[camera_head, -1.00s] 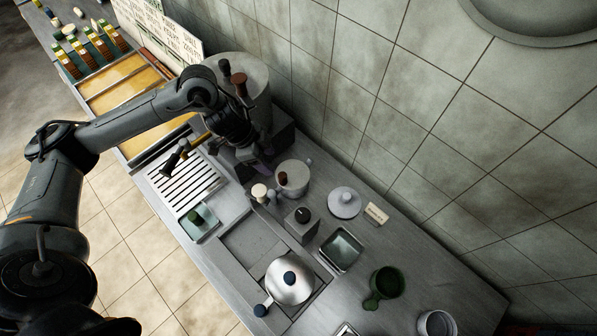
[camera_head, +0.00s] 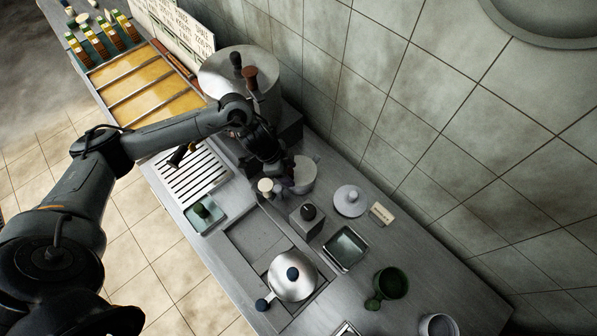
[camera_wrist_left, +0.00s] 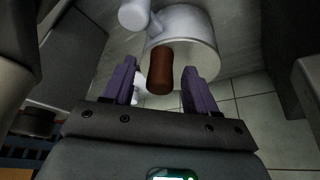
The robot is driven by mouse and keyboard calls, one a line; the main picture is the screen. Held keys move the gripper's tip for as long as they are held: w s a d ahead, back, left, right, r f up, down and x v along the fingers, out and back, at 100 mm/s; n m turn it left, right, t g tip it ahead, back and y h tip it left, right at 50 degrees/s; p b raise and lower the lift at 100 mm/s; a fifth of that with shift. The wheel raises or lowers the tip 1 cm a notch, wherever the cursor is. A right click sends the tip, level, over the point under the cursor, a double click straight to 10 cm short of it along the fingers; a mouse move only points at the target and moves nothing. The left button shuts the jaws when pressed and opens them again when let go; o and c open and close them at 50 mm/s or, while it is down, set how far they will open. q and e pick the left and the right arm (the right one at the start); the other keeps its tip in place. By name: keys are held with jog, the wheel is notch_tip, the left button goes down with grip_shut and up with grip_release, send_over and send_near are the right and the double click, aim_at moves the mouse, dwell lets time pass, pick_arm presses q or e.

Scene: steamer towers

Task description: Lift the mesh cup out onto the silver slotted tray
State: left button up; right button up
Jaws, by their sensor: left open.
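The mesh cup's body is not clearly visible. A brown handle (camera_wrist_left: 160,68) rises from a pale round pot (camera_wrist_left: 195,40) and probably belongs to the cup inside it. My left gripper (camera_head: 288,186) is open at this pot, which it partly covers in the head view (camera_head: 306,172). In the left wrist view its purple fingers (camera_wrist_left: 158,78) stand on both sides of the brown handle, with a gap on each side. The silver slotted tray (camera_head: 196,180) lies left of the gripper, with a dark-handled item (camera_head: 178,156) at its upper edge. My right gripper is not in view.
A tall steel urn (camera_head: 222,75) with two upright handles stands behind my arm. A cream-topped item (camera_head: 265,186) and a grey box with a black knob (camera_head: 307,215) are close to the pot.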

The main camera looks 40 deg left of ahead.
pick_arm(q)
grip_shut()
dwell(0.3)
notch_tip(320, 180, up, 10)
jog(key=shift+r+p, duration=0.1)
jog(key=shift+p, duration=0.35)
dwell(0.3)
jog(key=c, duration=0.7)
grip_release()
jog(key=shift+c, duration=0.2)
grip_shut()
